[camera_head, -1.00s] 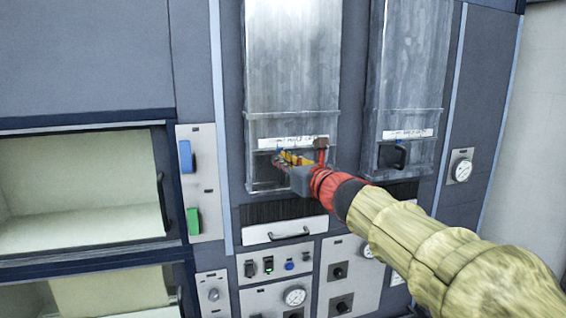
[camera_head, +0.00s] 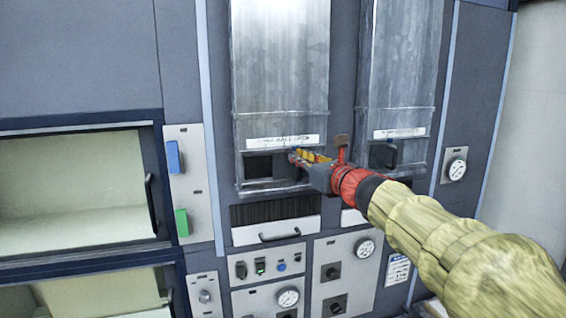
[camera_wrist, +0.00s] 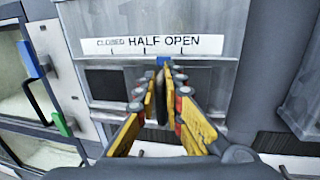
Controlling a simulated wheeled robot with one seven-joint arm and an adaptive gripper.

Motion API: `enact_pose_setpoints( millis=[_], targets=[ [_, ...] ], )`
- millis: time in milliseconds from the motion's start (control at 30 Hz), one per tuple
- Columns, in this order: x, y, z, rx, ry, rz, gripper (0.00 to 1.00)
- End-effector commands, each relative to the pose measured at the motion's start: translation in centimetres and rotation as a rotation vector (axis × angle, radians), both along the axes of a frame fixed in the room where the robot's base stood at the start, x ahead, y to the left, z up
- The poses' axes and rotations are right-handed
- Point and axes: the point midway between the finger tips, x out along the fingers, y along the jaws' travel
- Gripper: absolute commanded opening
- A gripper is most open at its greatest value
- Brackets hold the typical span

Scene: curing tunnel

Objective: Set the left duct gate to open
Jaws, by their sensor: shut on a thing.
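The left duct gate is a metal slide under the left grey duct (camera_head: 280,70). A white label (camera_wrist: 152,44) above it reads CLOSED, HALF, OPEN from left to right, with tick marks. A blue pointer (camera_wrist: 163,61) stands between the HALF and OPEN ticks. My gripper (camera_wrist: 164,78) has its yellow fingers shut on the gate's dark handle (camera_wrist: 163,108). In the head view my gripper (camera_head: 297,155) comes from the right and hides the handle. A dark opening (camera_head: 258,166) shows left of the gripper.
A similar right duct (camera_head: 397,70) with its own black handle (camera_head: 382,155) stands close to the right, behind my arm.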

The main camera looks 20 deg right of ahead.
Motion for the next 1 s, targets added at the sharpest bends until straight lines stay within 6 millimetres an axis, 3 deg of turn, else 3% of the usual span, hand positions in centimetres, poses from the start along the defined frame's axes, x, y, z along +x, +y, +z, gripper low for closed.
enact_pose_setpoints(
  millis=[100, 233, 567, 600, 700, 1000],
  targets=[
    [0.0, -2.3, 0.0, 0.002, 0.000, -0.004, 0.00],
    [0.0, -3.5, 0.0, 0.002, 0.000, -0.002, 0.00],
    [0.0, -3.7, 0.0, 0.002, 0.000, -0.002, 0.00],
    [0.0, -3.7, 0.0, 0.002, 0.000, -0.002, 0.11],
    [0.0, -3.7, 0.0, 0.002, 0.000, -0.002, 0.16],
    [0.0, -3.6, 0.0, 0.002, 0.000, 0.000, 0.16]
  ],
)
